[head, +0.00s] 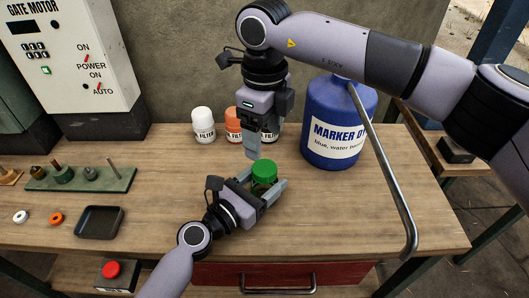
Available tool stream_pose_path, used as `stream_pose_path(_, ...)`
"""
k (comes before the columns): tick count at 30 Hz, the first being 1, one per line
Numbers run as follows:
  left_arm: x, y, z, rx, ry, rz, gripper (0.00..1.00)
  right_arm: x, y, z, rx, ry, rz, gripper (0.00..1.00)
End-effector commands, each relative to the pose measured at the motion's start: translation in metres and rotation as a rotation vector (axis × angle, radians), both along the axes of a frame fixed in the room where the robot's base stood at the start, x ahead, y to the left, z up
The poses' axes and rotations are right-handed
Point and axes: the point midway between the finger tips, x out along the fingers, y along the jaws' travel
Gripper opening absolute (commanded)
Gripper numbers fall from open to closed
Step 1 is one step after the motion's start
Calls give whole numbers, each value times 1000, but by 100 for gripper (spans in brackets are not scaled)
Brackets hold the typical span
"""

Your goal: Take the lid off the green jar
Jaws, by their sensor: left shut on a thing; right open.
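The green jar (262,189) stands on the wooden bench with its green lid (265,169) on top. My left gripper (264,190) is shut around the jar's body from the lower left, one finger on each side, and its fingers hide part of the jar. My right gripper (254,146) hangs from above, pointing down, just above and slightly left of the lid. It is open and empty, and it appears apart from the lid.
A blue marker container (333,147) stands to the right, with a bent metal rod (382,165) before it. White (203,124) and orange (233,122) filter bottles stand behind. A black tray (99,222) and a green rack (80,180) lie left. Bench space is clear right of the jar.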

Motion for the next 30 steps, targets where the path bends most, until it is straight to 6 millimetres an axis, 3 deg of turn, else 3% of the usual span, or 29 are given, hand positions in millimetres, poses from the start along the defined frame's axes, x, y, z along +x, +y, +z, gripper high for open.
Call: stream_pose_path(30, 0, 0, 0, 1, 1, 0, 0, -1, 1, 0, 1, 0, -1637, 75)
